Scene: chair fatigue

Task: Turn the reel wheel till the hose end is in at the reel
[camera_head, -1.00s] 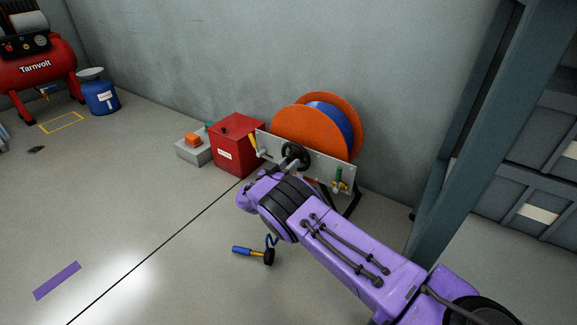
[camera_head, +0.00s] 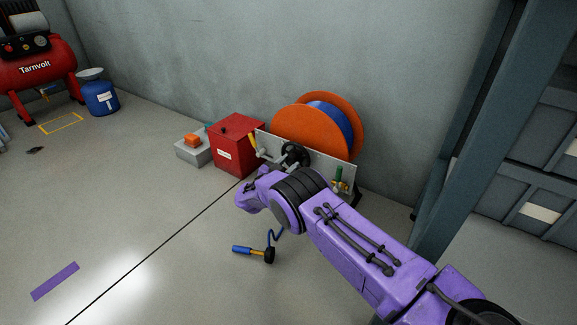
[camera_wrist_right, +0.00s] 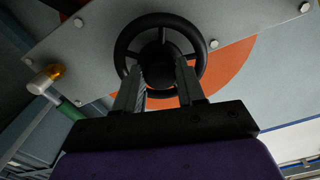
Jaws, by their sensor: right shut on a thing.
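The reel has an orange drum (camera_head: 292,124) with blue hose (camera_head: 338,118) wound on it, behind a grey plate (camera_head: 322,168). A black spoked reel wheel (camera_head: 296,154) is on the plate; it fills the top middle of the right wrist view (camera_wrist_right: 122,45). My right gripper (camera_wrist_right: 158,78) is shut on the wheel at its dark middle, one finger on each side. In the head view my purple arm hides most of this grip. My left gripper is out of view.
A red box (camera_head: 237,146) and a grey box with an orange block (camera_head: 193,149) stand left of the reel. A steel post (camera_head: 460,140) stands right. Floor at left is mostly clear.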

